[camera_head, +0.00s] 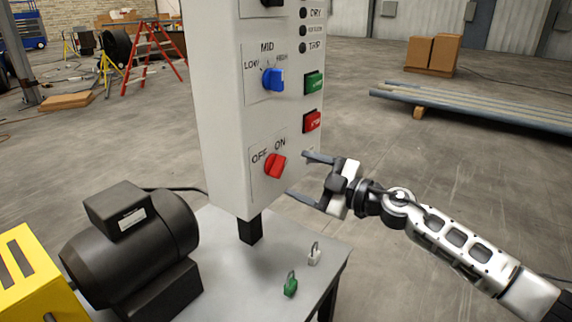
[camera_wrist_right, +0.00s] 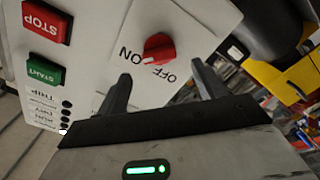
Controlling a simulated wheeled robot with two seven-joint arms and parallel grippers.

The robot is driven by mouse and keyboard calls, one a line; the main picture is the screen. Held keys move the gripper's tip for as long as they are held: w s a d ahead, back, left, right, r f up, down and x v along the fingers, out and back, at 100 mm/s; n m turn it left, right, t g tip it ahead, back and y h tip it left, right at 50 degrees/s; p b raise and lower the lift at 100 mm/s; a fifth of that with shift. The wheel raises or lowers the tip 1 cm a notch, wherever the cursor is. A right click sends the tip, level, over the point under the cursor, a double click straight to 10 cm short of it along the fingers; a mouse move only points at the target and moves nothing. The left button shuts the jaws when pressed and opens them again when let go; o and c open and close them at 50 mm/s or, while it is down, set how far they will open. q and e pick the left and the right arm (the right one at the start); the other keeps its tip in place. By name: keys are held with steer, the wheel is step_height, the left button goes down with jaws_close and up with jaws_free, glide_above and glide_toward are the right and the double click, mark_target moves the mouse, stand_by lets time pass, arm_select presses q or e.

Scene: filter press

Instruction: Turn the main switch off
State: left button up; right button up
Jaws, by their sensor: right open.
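The main switch (camera_head: 274,165) is a red rotary knob low on the grey control box (camera_head: 228,120), with OFF printed at its left and ON at its upper right. In the head view its pointer looks turned toward ON. My right gripper (camera_head: 297,174) is open and empty at the right of the knob, with one finger above and one below its level. In the right wrist view the red knob (camera_wrist_right: 158,48) lies beyond and between the open fingers (camera_wrist_right: 162,88), apart from them. My left gripper is not in view.
Above the knob are a red stop button (camera_head: 312,121), a green start button (camera_head: 314,83) and a blue selector (camera_head: 273,79). A black motor (camera_head: 130,235) and green and white padlocks (camera_head: 290,285) (camera_head: 314,254) are on the table (camera_head: 225,275). Open floor lies at right.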

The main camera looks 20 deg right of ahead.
mark_target(282, 168)
steer(key=x, duration=0.5)
steer(key=c, duration=1)
